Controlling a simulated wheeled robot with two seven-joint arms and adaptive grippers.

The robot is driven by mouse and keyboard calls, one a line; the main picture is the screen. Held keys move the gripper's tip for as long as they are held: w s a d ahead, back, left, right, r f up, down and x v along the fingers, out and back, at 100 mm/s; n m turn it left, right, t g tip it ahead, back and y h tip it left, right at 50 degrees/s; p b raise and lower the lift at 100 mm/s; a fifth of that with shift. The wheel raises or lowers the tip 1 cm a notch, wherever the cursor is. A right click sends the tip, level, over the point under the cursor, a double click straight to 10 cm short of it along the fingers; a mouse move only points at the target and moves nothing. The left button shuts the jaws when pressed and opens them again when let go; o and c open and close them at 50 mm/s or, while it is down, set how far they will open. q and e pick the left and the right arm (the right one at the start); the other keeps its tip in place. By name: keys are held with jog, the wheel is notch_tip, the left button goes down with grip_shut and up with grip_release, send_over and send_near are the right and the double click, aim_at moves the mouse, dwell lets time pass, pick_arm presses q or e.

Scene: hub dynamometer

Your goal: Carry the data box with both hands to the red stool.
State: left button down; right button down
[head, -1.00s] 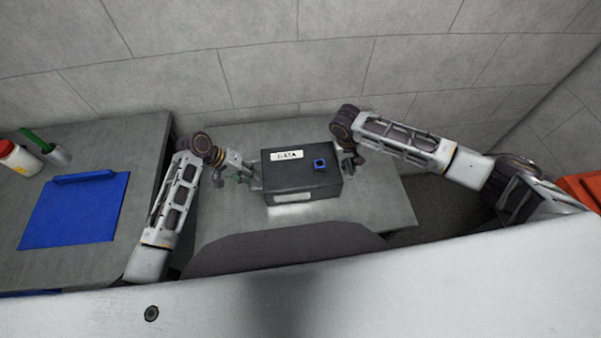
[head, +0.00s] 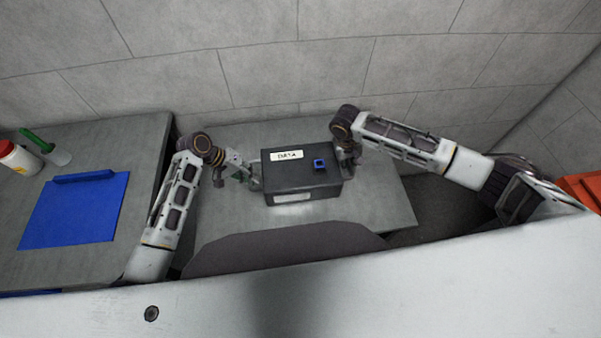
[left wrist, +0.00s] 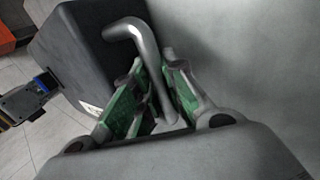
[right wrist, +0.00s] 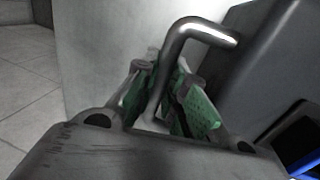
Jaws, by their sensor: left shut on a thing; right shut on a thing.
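The data box (head: 300,177) is dark grey with a white DATA label and a blue square fitting on top. In the head view it is over the grey table, between my two grippers; I cannot tell if it touches the tabletop. My left gripper (head: 245,175) is at its left side, and the left wrist view shows its green-padded fingers (left wrist: 150,95) shut on a bent grey handle. My right gripper (head: 347,160) is at its right side, and the right wrist view shows its fingers (right wrist: 165,95) shut on the other handle. The red stool may be the orange-red thing (head: 582,188) at the right edge, mostly cut off.
The grey table (head: 385,205) is clear around the box. A bench (head: 130,150) at the left holds a blue clipboard (head: 75,215), a white bottle with a red lid (head: 17,160) and a green-handled tool (head: 40,142). A block wall (head: 290,60) stands close behind.

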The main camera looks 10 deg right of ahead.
pick_arm(q)
jog(key=shift+w+r, duration=0.1)
pick_arm(e)
jog(key=shift+w+r, duration=0.1)
pick_arm(q)
jog(key=shift+r, duration=0.1)
pick_arm(e)
jog(key=shift+r, duration=0.1)
